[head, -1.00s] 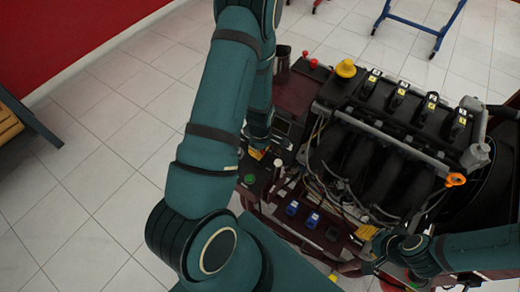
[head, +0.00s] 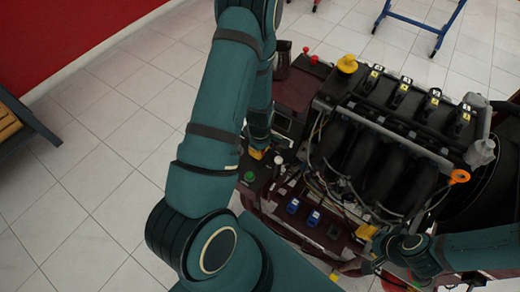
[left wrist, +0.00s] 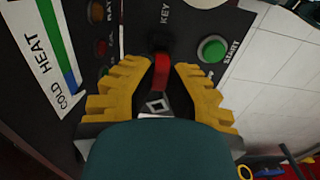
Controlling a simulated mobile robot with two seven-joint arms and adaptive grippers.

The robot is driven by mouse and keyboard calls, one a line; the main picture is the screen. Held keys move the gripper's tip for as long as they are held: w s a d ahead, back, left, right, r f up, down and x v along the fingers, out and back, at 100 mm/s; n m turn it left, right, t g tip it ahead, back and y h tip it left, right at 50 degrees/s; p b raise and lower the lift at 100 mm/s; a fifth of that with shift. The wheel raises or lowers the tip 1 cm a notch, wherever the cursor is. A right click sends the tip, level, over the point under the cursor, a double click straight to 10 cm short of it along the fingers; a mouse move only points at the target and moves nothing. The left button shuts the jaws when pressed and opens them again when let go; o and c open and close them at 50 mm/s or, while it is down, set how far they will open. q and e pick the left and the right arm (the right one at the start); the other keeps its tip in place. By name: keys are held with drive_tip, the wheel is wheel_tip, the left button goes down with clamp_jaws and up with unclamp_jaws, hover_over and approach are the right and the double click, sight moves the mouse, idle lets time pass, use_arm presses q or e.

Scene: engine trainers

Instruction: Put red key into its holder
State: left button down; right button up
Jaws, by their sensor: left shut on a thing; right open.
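The red key (left wrist: 162,70) is between the yellow fingers of my left gripper (left wrist: 160,82) in the left wrist view. The gripper is shut on it. The key's far end meets the dark round holder (left wrist: 161,40) under the "KEY" label on the black panel. I cannot tell how deep it sits, as fingers and key cover part of the spot. In the head view my left gripper (head: 257,154) is at the panel, mostly hidden behind my arm. My right gripper (head: 352,256) is open near the front right of the trainer.
The engine (head: 385,150) fills the trainer's right side. Blue relays (head: 303,212) sit on the front ledge.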

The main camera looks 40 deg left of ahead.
use_arm(q)
drive_tip(key=shift+f, duration=0.35)
idle(0.3)
drive_tip(key=shift+f+b, duration=0.4)
drive_tip(key=shift+b, duration=0.15)
drive_tip(key=shift+f, duration=0.15)
drive_tip(key=c, duration=0.6)
unclamp_jaws()
drive_tip(key=shift+r, duration=0.25)
drive_tip(key=shift+r+p, duration=1)
drive_tip(key=shift+r, duration=0.3)
drive_tip(key=shift+r, duration=0.1)
